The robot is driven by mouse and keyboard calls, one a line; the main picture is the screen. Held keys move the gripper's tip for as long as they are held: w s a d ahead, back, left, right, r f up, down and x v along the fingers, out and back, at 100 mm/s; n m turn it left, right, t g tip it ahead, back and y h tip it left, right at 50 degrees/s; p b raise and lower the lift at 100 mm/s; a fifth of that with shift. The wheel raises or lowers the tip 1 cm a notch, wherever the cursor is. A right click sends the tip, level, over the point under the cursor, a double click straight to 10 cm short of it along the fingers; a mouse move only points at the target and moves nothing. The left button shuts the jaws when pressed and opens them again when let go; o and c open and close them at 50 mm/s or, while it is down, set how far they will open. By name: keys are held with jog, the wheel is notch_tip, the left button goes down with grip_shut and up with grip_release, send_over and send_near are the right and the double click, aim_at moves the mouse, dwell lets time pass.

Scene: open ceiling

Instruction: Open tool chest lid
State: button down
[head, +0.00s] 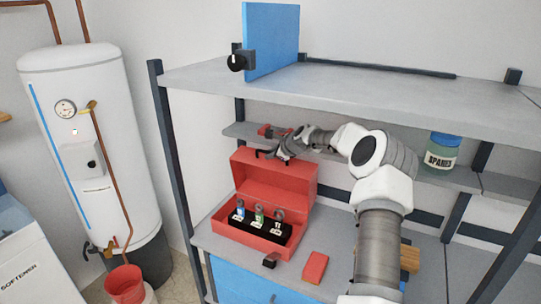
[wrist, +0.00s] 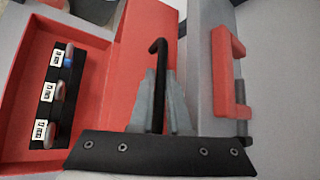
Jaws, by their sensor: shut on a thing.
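The red tool chest (head: 285,250) stands on the lower shelf with its lid (head: 270,180) raised, roughly upright. Its tray shows a black insert (head: 262,229) with several small labelled items. In the wrist view the lid (wrist: 135,60) fills the middle and the open tray is at the left. My gripper (head: 270,154) is at the top edge of the lid. In the wrist view my gripper (wrist: 160,85) is shut on the black lid handle (wrist: 156,60), which runs between its grey fingers. The lid's back side is hidden in the head view.
A red tool (head: 270,131) lies on the middle shelf close behind the lid; it also shows in the wrist view (wrist: 222,75). A jar (head: 441,152) stands at the right. A red block (head: 315,267) and a small dark piece (head: 271,260) lie before the chest. The upper shelf (head: 350,90) overhangs.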

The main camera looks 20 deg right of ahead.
jog(key=shift+d+r, duration=0.1)
jog(key=shift+d, duration=0.05)
jog(key=c, duration=0.9)
grip_release()
jog(key=shift+w, duration=0.1)
